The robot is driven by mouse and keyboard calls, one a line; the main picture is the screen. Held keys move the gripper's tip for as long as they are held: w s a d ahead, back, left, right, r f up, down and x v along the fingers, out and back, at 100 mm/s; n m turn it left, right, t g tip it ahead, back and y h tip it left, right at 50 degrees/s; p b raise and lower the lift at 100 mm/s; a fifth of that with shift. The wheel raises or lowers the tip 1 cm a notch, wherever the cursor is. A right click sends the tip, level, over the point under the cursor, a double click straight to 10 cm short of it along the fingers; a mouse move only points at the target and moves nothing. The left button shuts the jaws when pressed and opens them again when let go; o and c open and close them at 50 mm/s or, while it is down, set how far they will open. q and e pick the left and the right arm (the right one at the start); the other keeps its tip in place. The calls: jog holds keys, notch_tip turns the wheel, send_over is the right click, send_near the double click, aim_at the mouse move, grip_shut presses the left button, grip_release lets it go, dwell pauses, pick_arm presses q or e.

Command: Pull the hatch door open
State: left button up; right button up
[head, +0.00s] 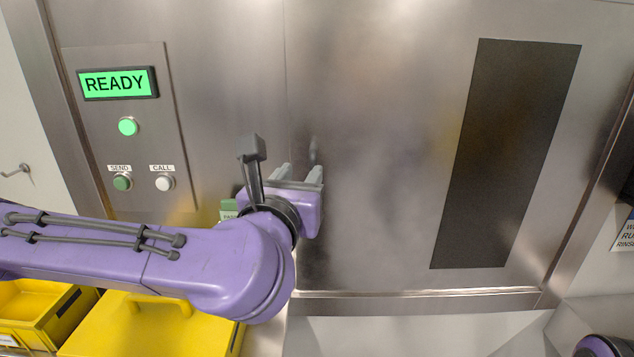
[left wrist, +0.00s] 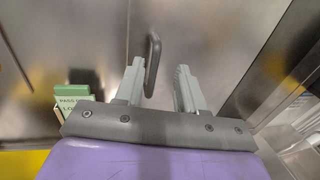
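The hatch door (head: 390,150) is a brushed steel panel with a tall dark window (head: 508,150), and it looks closed. Its handle (head: 313,150) is a small grey upright bar near the door's left edge, partly hidden by my gripper in the head view. My left gripper (head: 300,174) is open and empty in front of the door, just below the handle. In the left wrist view the handle (left wrist: 153,65) shows between the two grey fingers (left wrist: 158,85), closer to the left finger. I cannot tell whether a finger touches it. My right gripper is not in view.
A control panel (head: 165,125) with a green READY display (head: 117,83) and buttons is at left. Yellow bins (head: 150,325) stand below my left arm. A green-topped labelled item (left wrist: 75,103) is left of the gripper. A steel sill (head: 420,304) runs under the door.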

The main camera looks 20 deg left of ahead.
aim_at(312, 167)
pick_arm(q)
jog(key=w+p, duration=0.1)
jog(key=w, duration=0.2)
jog(key=w+f, duration=0.1)
jog(key=w, duration=0.2)
jog(key=w+a+f+p, duration=0.1)
jog(key=w, duration=0.2)
jog(key=shift+w+a+f+p, duration=0.1)
jog(key=shift+w+f+p, duration=0.15)
jog(key=shift+w+p, duration=0.15)
jog(key=shift+w+f, duration=0.1)
jog(key=shift+w, duration=0.35)
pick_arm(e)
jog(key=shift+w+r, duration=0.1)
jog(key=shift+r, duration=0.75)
pick_arm(q)
grip_shut()
